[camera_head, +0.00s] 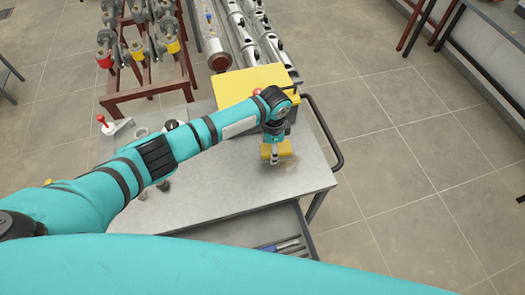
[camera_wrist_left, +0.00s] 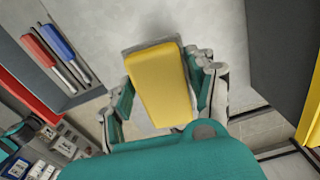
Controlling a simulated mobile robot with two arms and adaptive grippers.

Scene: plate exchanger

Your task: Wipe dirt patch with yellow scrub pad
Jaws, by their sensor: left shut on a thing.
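The yellow scrub pad (camera_head: 276,150) is at the right part of the grey cart top (camera_head: 240,185). In the left wrist view the pad (camera_wrist_left: 160,85) sits between the two fingers of my left gripper (camera_wrist_left: 165,95), which is shut on it. In the head view my left gripper (camera_head: 274,152) points down with the pad at or close to the top; I cannot tell if it touches. A faint brownish dirt patch (camera_head: 285,164) shows just beside and below the pad, partly hidden by it. My right gripper is not in view.
A yellow-topped box (camera_head: 250,84) stands behind the gripper on the cart. A red-knobbed clamp (camera_head: 116,125) lies at the cart's left. A black handle (camera_head: 325,130) edges the right side.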

